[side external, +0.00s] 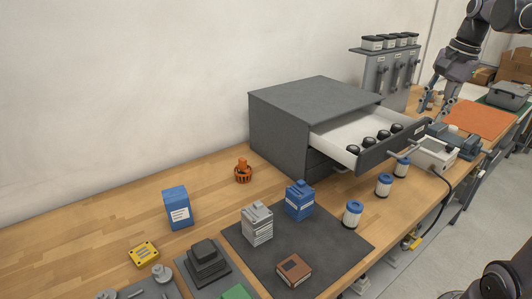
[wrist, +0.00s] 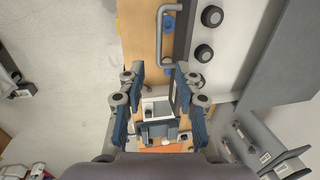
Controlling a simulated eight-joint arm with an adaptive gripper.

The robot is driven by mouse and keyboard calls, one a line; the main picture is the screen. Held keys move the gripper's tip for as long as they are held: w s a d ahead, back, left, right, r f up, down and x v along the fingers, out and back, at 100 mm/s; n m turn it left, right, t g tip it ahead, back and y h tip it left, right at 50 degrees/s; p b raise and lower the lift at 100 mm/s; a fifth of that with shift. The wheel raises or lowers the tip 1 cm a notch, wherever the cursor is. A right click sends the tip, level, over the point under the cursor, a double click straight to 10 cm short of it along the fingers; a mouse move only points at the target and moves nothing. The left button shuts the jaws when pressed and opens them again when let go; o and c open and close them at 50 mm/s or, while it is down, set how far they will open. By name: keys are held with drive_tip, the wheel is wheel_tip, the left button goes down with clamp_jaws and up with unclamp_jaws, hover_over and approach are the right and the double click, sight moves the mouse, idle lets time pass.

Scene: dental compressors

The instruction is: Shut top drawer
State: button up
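The dark grey cabinet (side external: 278,128) stands on the wooden bench against the wall. Its top drawer (side external: 335,134) is pulled out, with a white inside and several black round items in it. The dark drawer front (side external: 378,152) faces right and carries a light bar handle. In the wrist view the handle (wrist: 161,34) shows at the top, beyond my fingertips, beside the white drawer floor (wrist: 222,52). My gripper (side external: 436,106) points down behind and to the right of the drawer, apart from it. Its fingers (wrist: 159,76) are spread, with nothing held between them.
Blue-lidded white jars (side external: 383,185) line the bench's front edge below the drawer. A grey-white box with a black cable (side external: 436,152) stands right of the drawer front. A rack with containers (side external: 388,72) stands behind. An orange mat (side external: 482,120) lies to the right.

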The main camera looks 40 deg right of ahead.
sight(410, 150)
drive_tip(key=shift+w+f, duration=0.35)
drive_tip(key=shift+f, duration=1.5)
drive_tip(key=shift+w+f, duration=0.3)
drive_tip(key=shift+f, duration=1.5)
drive_tip(key=shift+w+f, duration=0.35)
drive_tip(key=shift+f, duration=1.5)
clamp_jaws()
